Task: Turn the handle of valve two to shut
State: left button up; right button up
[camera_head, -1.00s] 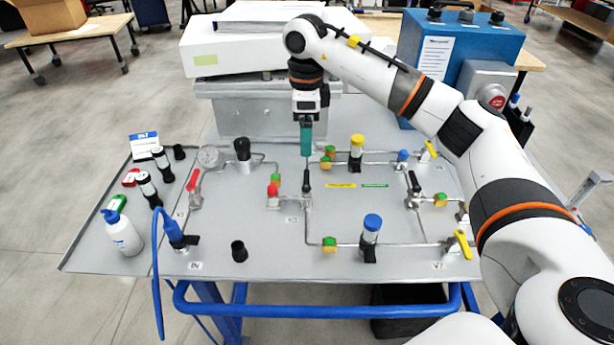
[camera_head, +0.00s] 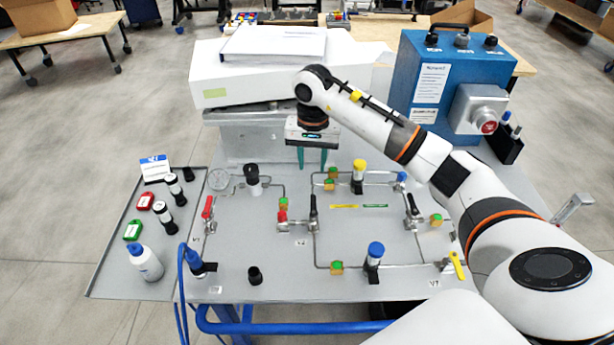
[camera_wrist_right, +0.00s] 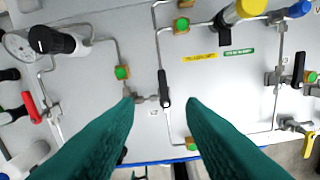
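Valve two's black lever handle (camera_head: 313,208) stands at the middle of the grey panel, on a pipe beside a small V2 label (camera_head: 300,243). In the right wrist view the black handle (camera_wrist_right: 164,90) points along the image's vertical, between and just beyond the two teal fingertips. My right gripper (camera_head: 312,168) points down above the panel, behind the handle in the head view. It is open and empty, its fingertips apart on either side (camera_wrist_right: 160,101) in the wrist view, with no visible contact. My left gripper is not in view.
A red-topped fitting (camera_head: 282,217) sits just left of the handle. A yellow-capped (camera_head: 359,166) and a blue-capped cylinder (camera_head: 375,250) stand to the right. A red lever (camera_head: 208,207) is at left, another black lever (camera_head: 412,205) at right. A white box (camera_head: 260,75) lies behind.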

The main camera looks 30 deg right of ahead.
aim_at(313, 201)
jog(key=shift+n, duration=0.9)
jog(key=f+p, duration=0.1)
jog(key=f, duration=0.5)
jog(key=f+p, duration=0.1)
jog(key=f, duration=0.5)
jog(key=shift+s+d+p, duration=0.15)
jog(key=shift+d+p, duration=0.05)
jog(key=shift+p, duration=0.15)
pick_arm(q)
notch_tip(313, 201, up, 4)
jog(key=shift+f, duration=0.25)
